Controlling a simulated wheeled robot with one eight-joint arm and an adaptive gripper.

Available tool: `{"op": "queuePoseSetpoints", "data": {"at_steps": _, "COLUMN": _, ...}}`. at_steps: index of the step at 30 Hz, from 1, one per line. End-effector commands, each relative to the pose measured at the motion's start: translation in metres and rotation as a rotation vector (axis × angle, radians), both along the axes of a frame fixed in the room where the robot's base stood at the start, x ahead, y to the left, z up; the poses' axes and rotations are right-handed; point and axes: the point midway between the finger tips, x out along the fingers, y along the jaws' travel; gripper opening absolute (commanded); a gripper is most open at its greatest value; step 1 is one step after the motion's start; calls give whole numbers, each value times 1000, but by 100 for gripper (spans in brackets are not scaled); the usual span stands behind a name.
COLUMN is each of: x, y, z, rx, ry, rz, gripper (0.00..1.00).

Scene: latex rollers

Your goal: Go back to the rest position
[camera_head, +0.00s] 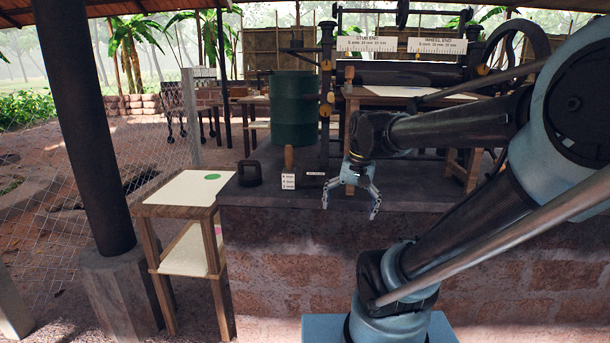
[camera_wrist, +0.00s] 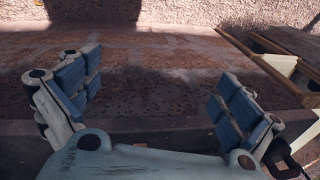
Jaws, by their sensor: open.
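My gripper (camera_head: 350,203) hangs open and empty in the head view, pointing down in front of the stone ledge's (camera_head: 270,198) top edge. My arm reaches in from the right side of that view and bends down at the wrist. In the wrist view my gripper (camera_wrist: 160,95) shows two blue-padded fingers spread wide apart, with nothing between them. The rough reddish stone wall lies beyond the fingers. No rest position is marked in either view.
On the ledge stand a dark block with a handle (camera_head: 250,173), a wooden-handled tool (camera_head: 289,158) and a small white card (camera_head: 288,181). A two-tier wooden stand (camera_head: 180,187) is left of it. A green drum (camera_head: 294,108) and a roller machine (camera_head: 400,73) stand behind.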

Motion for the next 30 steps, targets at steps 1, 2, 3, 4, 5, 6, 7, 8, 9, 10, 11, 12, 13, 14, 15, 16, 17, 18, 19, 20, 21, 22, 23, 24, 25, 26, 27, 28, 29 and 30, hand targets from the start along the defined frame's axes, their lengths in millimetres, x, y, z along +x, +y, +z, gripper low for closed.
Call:
{"op": "queuePoseSetpoints", "data": {"at_steps": 1, "x": -11, "y": -9, "z": -10, "rx": -15, "ry": -13, "rz": 18, "gripper": 99}}
{"op": "queuePoseSetpoints", "data": {"at_steps": 2, "x": -17, "y": -14, "z": -16, "rx": -24, "ry": -21, "rz": 35, "gripper": 99}}
{"op": "queuePoseSetpoints", "data": {"at_steps": 3, "x": -24, "y": -21, "z": -24, "rx": -38, "ry": -33, "rz": 56, "gripper": 99}}
{"op": "queuePoseSetpoints", "data": {"at_steps": 4, "x": -30, "y": -25, "z": -30, "rx": -49, "ry": -41, "rz": 73, "gripper": 99}}
{"op": "queuePoseSetpoints", "data": {"at_steps": 5, "x": -35, "y": -30, "z": -36, "rx": -60, "ry": -49, "rz": 89, "gripper": 99}}
{"op": "queuePoseSetpoints", "data": {"at_steps": 6, "x": -42, "y": -35, "z": -44, "rx": -73, "ry": -57, "rz": 110, "gripper": 99}}
{"op": "queuePoseSetpoints", "data": {"at_steps": 7, "x": -47, "y": -39, "z": -50, "rx": -83, "ry": -64, "rz": 125, "gripper": 99}}
{"op": "queuePoseSetpoints", "data": {"at_steps": 8, "x": -52, "y": -43, "z": -55, "rx": -93, "ry": -70, "rz": 140, "gripper": 99}}
{"op": "queuePoseSetpoints", "data": {"at_steps": 9, "x": -57, "y": -48, "z": -63, "rx": -106, "ry": -77, "rz": 157, "gripper": 99}}
{"op": "queuePoseSetpoints", "data": {"at_steps": 10, "x": -61, "y": -50, "z": -67, "rx": -115, "ry": -82, "rz": 170, "gripper": 99}}
{"op": "queuePoseSetpoints", "data": {"at_steps": 11, "x": -64, "y": -53, "z": -72, "rx": -123, "ry": -87, "rz": 183, "gripper": 99}}
{"op": "queuePoseSetpoints", "data": {"at_steps": 12, "x": -68, "y": -56, "z": -77, "rx": -132, "ry": -91, "rz": 197, "gripper": 99}}
{"op": "queuePoseSetpoints", "data": {"at_steps": 13, "x": -71, "y": -58, "z": -81, "rx": -139, "ry": -93, "rz": 205, "gripper": 99}}
{"op": "queuePoseSetpoints", "data": {"at_steps": 14, "x": -73, "y": -60, "z": -83, "rx": -144, "ry": -96, "rz": 214, "gripper": 99}}
{"op": "queuePoseSetpoints", "data": {"at_steps": 15, "x": -75, "y": -62, "z": -87, "rx": -150, "ry": -98, "rz": 223, "gripper": 99}}
{"op": "queuePoseSetpoints", "data": {"at_steps": 16, "x": -76, "y": -63, "z": -89, "rx": -153, "ry": -100, "rz": 228, "gripper": 99}}
{"op": "queuePoseSetpoints", "data": {"at_steps": 17, "x": -77, "y": -64, "z": -90, "rx": -156, "ry": -101, "rz": 232, "gripper": 99}}
{"op": "queuePoseSetpoints", "data": {"at_steps": 18, "x": -78, "y": -64, "z": -91, "rx": -159, "ry": -102, "rz": 236, "gripper": 99}}
{"op": "queuePoseSetpoints", "data": {"at_steps": 19, "x": -78, "y": -64, "z": -91, "rx": -160, "ry": -102, "rz": 237, "gripper": 99}}
{"op": "queuePoseSetpoints", "data": {"at_steps": 20, "x": -78, "y": -64, "z": -91, "rx": -160, "ry": -102, "rz": 237, "gripper": 99}}
{"op": "queuePoseSetpoints", "data": {"at_steps": 21, "x": -78, "y": -64, "z": -91, "rx": -160, "ry": -102, "rz": 237, "gripper": 99}}
{"op": "queuePoseSetpoints", "data": {"at_steps": 22, "x": -78, "y": -64, "z": -91, "rx": -160, "ry": -102, "rz": 237, "gripper": 99}}
{"op": "queuePoseSetpoints", "data": {"at_steps": 23, "x": -78, "y": -64, "z": -91, "rx": -160, "ry": -102, "rz": 237, "gripper": 99}}
{"op": "queuePoseSetpoints", "data": {"at_steps": 24, "x": -78, "y": -64, "z": -91, "rx": -160, "ry": -102, "rz": 237, "gripper": 99}}
{"op": "queuePoseSetpoints", "data": {"at_steps": 25, "x": -78, "y": -64, "z": -91, "rx": -160, "ry": -102, "rz": 237, "gripper": 99}}
{"op": "queuePoseSetpoints", "data": {"at_steps": 26, "x": -78, "y": -64, "z": -91, "rx": -160, "ry": -102, "rz": 237, "gripper": 99}}
{"op": "queuePoseSetpoints", "data": {"at_steps": 27, "x": -78, "y": -64, "z": -91, "rx": -160, "ry": -102, "rz": 237, "gripper": 99}}
{"op": "queuePoseSetpoints", "data": {"at_steps": 28, "x": -78, "y": -64, "z": -91, "rx": -160, "ry": -102, "rz": 237, "gripper": 99}}
{"op": "queuePoseSetpoints", "data": {"at_steps": 29, "x": -78, "y": -64, "z": -91, "rx": -160, "ry": -102, "rz": 237, "gripper": 99}}
{"op": "queuePoseSetpoints", "data": {"at_steps": 30, "x": -78, "y": -64, "z": -91, "rx": -160, "ry": -102, "rz": 237, "gripper": 99}}
